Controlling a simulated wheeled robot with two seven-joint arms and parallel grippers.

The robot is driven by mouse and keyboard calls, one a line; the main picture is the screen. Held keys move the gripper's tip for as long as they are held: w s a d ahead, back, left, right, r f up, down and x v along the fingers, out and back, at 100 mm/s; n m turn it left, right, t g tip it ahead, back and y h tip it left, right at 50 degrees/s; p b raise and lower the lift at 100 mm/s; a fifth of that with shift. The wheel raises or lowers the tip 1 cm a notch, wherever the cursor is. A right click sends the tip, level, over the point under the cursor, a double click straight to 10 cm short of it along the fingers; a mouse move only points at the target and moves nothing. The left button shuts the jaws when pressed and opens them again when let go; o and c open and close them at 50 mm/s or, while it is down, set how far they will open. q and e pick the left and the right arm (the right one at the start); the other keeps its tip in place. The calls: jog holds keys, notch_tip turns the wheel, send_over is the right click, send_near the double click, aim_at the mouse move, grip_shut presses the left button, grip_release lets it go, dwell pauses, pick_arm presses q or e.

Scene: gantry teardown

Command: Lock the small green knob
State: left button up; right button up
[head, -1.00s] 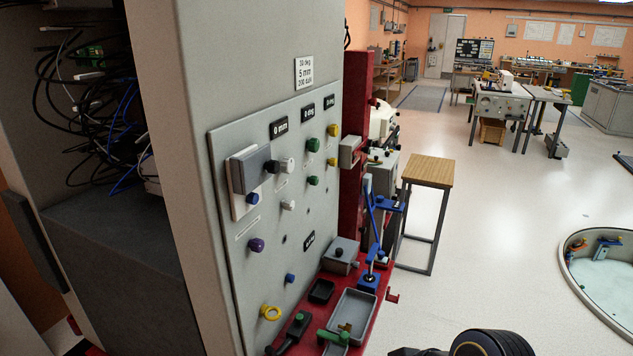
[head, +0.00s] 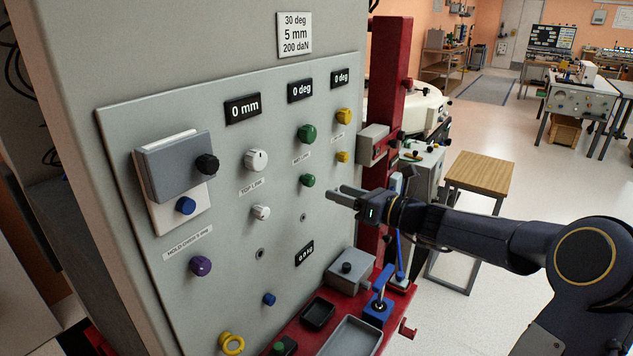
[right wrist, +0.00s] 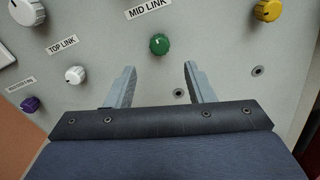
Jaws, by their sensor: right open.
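The small green knob (head: 307,180) sits on the grey control panel, below the large green knob (head: 307,134) and the MID LINK label. In the right wrist view the small green knob (right wrist: 159,44) shows ahead of the fingers, about midway between them. My right gripper (head: 331,198) is open and empty, with its fingers pointing at the panel just right of and below the small green knob. It also shows in the right wrist view (right wrist: 160,68), fingers apart and not touching the knob. My left gripper is not in view.
A white knob pair (head: 257,160) lies left and a yellow pair (head: 343,116) right of the green knobs. A grey box (head: 180,165) juts out at the panel's left. A red column (head: 390,80) and red bench with trays (head: 345,335) border the panel.

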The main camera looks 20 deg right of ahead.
aim_at(313, 183)
jog(key=x, duration=0.7)
jog(key=shift+w+a+p, duration=0.15)
jog(key=shift+w+p, duration=0.15)
jog(key=shift+w, duration=0.1)
jog(key=c, duration=1)
